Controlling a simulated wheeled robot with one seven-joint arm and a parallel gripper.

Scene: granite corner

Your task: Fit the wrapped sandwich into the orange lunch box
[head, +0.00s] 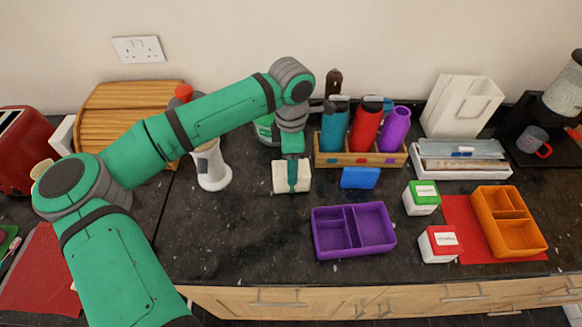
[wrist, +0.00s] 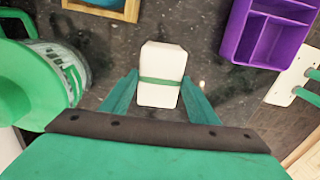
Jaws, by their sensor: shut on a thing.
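The wrapped sandwich (head: 281,180) is a white block with a green band around its middle. My gripper (head: 292,178) is shut on it, over the dark counter, left of the purple lunch box. In the wrist view the sandwich (wrist: 161,75) sits between the two green fingers of my gripper (wrist: 160,98). Whether it touches the counter is hard to tell. The orange lunch box (head: 528,242) is at the far right, open and empty, with one larger and two smaller compartments. It lies on a red mat (head: 462,215).
An empty purple lunch box (head: 355,252), a blue block (head: 360,178) and two small labelled boxes, green-topped (head: 422,197) and red-topped (head: 439,244), stand between my gripper and the orange box. A wooden rack (head: 361,159) with bottles stands behind. A white device (head: 212,167) is at left.

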